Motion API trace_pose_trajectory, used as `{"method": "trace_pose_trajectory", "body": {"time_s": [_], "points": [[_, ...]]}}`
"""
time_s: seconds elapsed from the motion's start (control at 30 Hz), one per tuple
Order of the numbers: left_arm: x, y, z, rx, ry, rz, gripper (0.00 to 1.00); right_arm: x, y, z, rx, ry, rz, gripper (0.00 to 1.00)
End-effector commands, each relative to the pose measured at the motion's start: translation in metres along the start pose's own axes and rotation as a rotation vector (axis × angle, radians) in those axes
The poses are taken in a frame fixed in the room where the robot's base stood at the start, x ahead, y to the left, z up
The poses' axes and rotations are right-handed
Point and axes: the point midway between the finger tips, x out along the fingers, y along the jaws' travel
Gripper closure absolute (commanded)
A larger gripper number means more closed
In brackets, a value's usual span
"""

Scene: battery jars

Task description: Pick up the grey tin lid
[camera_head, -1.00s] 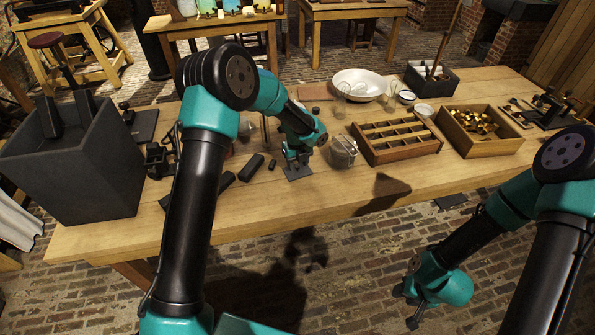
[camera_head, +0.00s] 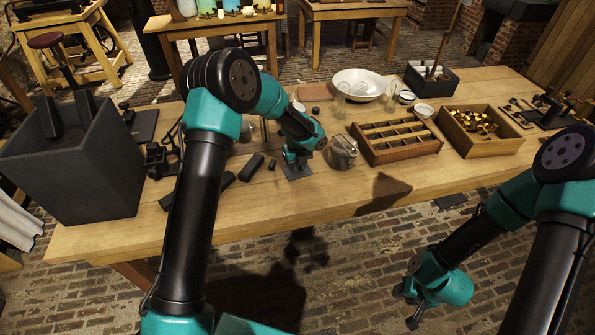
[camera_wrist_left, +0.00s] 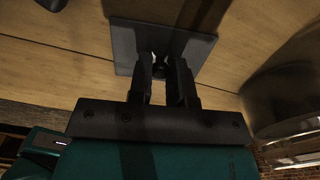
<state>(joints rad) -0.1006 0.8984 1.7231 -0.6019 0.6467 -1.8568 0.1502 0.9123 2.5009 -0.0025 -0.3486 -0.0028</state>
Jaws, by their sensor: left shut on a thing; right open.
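A dark grey square plate, which I take to be the grey tin lid (camera_head: 298,172), is at the middle of the near part of the bench. My left gripper (camera_head: 292,160) points down onto it. In the left wrist view the two fingers (camera_wrist_left: 168,75) are closed on a small knob at the middle of the lid (camera_wrist_left: 125,45). I cannot tell whether the lid touches the bench or is just above it. My right gripper (camera_head: 409,306) is open and empty, in front of the bench over the brick floor.
A metal-looking round can (camera_head: 343,153) stands close to the right of the lid. A divided wooden tray (camera_head: 400,155) and a wooden box (camera_head: 490,147) lie further right. Black blocks (camera_head: 251,168) and a large dark bin (camera_head: 75,175) are left. The bench front edge is clear.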

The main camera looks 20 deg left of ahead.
Motion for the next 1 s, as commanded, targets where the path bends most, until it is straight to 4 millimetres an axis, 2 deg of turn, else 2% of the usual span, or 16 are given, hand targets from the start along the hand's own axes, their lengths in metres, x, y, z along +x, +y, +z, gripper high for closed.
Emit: {"method": "trace_pose_trajectory", "body": {"time_s": [0.03,0.13,0.53,0.87,1.0], "points": [[0.000,0.000,0.000,0.000,0.000,0.000,0.90,0.000,0.000,0.000,0.000,0.000,0.000,0.57],[0.000,0.000,0.000,0.000,0.000,0.000,1.00,0.000,0.000,0.000,0.000,0.000,0.000,0.57],[-0.003,0.000,0.000,0.000,-0.001,-0.001,1.00,0.000,0.000,0.000,0.000,0.000,0.000,0.57],[-0.035,0.000,0.001,0.000,-0.002,-0.002,1.00,0.000,0.000,0.000,0.000,0.000,0.000,0.57],[-0.037,0.006,-0.016,0.002,0.000,0.001,1.00,0.000,0.000,0.000,0.000,0.000,0.000,0.57]]}}
